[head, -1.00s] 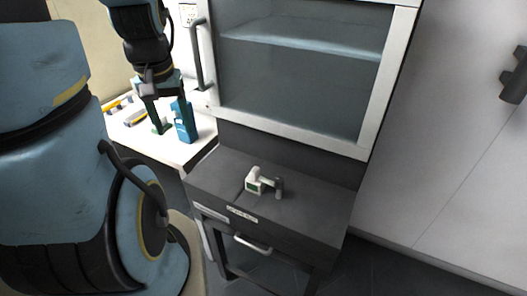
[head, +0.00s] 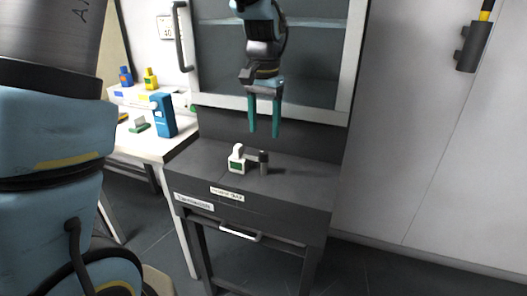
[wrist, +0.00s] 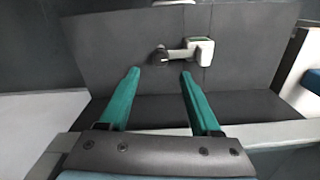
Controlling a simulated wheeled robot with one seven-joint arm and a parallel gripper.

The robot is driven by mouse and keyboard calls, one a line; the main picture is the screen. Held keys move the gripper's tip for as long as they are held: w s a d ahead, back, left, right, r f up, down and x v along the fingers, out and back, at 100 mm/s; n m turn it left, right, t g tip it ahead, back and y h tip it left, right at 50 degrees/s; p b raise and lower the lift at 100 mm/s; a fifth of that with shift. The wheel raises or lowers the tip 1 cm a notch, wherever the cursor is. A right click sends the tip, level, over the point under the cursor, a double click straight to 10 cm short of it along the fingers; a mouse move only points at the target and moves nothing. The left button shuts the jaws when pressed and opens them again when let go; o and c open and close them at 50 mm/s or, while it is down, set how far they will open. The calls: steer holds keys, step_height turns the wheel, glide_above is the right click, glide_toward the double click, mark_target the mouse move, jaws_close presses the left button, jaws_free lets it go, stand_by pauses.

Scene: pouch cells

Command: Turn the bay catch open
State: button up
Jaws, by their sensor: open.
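The bay catch (head: 237,160) is a small white body with a green patch, on the dark top of the stand below the glazed cabinet. Its dark upright knob (head: 264,162) is just to the right in the head view. In the wrist view the catch's white body (wrist: 201,50) is at upper right, with a pale bar running left to the dark knob (wrist: 161,56). My gripper (head: 264,132) is open and empty, its teal fingers pointing down above the knob. In the wrist view the gripper (wrist: 160,73) has the knob between and beyond its fingertips. I see no contact.
The glazed cabinet (head: 352,60) rises behind my gripper, with a dark vertical handle (head: 183,38) at its left. A white table (head: 150,147) at left holds a blue device (head: 163,115) and small coloured items. A silver handle (head: 240,235) is on the stand's front.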

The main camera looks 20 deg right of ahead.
mark_target(264, 152)
step_height(264, 152, down, 7)
stand_by(0.3)
steer(key=shift+c, duration=0.4)
jaws_close()
